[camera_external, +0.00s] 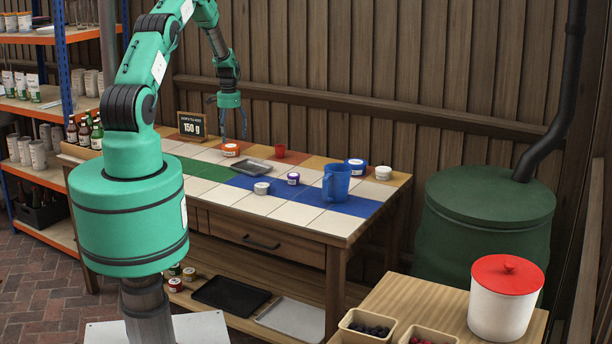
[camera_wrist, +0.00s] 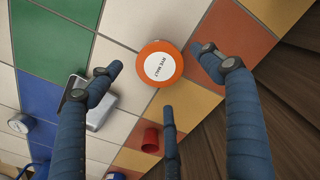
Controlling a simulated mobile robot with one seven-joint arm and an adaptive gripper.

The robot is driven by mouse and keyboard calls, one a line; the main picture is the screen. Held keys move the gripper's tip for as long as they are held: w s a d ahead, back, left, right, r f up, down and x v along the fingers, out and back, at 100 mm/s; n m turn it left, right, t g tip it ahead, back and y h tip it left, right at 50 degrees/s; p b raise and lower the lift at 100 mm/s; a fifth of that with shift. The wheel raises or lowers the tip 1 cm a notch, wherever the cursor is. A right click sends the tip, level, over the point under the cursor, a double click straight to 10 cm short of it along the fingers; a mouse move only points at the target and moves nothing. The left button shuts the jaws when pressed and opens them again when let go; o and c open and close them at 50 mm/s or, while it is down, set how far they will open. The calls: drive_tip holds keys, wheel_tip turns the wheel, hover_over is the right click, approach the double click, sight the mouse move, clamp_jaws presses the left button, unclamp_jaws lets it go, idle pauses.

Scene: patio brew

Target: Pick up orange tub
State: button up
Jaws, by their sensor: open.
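The orange tub (camera_external: 231,150) stands on the tiled tabletop toward the back, in front of the fence. In the wrist view the orange tub (camera_wrist: 160,63) shows from above as an orange rim around a white lid label reading "RYE MALT". My gripper (camera_external: 232,124) points down just above it. In the wrist view my gripper (camera_wrist: 160,76) has its dark blue fingers spread, with the tub lying in the gap between them. The fingers are open and hold nothing. Whether any fingertip touches the tub cannot be told.
A grey tray (camera_external: 258,165) lies close by the tub, and a red cup (camera_external: 280,151) stands to its right. A sign (camera_external: 191,126) stands behind left. A blue mug (camera_external: 336,183) and several small tubs stand farther right. The fence (camera_external: 300,105) rises behind the table.

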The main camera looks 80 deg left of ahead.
sight(231, 146)
drive_tip(key=shift+f, duration=0.3)
drive_tip(key=shift+f, duration=0.1)
drive_tip(key=shift+f+b, duration=0.3)
drive_tip(key=shift+f, duration=2.25)
drive_tip(key=c, duration=1.2)
